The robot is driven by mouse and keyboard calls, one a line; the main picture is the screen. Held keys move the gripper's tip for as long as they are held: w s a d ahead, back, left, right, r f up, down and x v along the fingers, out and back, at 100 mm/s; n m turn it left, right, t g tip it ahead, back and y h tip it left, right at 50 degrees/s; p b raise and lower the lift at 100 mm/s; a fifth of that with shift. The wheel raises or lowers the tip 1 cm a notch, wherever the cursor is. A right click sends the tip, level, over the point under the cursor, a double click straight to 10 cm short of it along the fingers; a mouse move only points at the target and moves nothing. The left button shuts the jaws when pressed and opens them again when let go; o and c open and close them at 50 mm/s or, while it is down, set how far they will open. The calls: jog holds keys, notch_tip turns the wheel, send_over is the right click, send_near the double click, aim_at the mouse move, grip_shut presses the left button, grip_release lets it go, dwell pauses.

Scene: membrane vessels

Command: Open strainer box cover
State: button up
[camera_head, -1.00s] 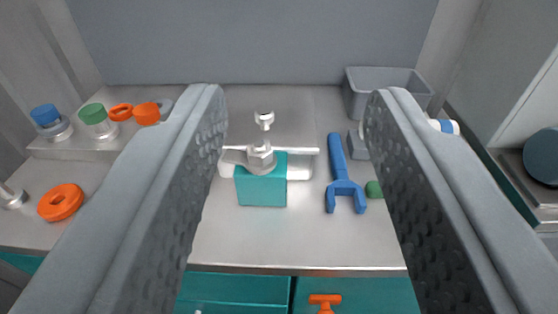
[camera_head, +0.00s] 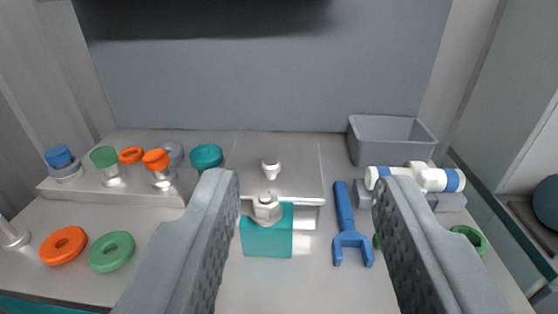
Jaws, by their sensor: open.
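A pale metal box, which looks like the strainer box, stands at the middle of the bench. Its flat cover (camera_head: 297,165) lies level on top, with a small white knob (camera_head: 271,168) standing up from it. A teal block (camera_head: 267,240) with a grey hex-shaped fitting (camera_head: 266,207) is in front of the box. My gripper (camera_head: 309,182) is open and empty. Its two fingers reach in from the bottom, one on each side of the box and teal block in the picture. No contact with the cover shows.
A blue wrench (camera_head: 348,230) lies right of the box. White-and-blue fittings (camera_head: 430,179) and a grey bin (camera_head: 390,140) are at the right. Capped vessels stand on a left ledge (camera_head: 120,194). Orange (camera_head: 63,246) and green (camera_head: 111,252) rings lie at front left.

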notch_tip(320, 180, up, 3)
jog(key=n+g, duration=0.2)
jog(key=g, duration=1.5)
send_over(271, 161)
notch_tip(271, 161, down, 17)
grip_shut()
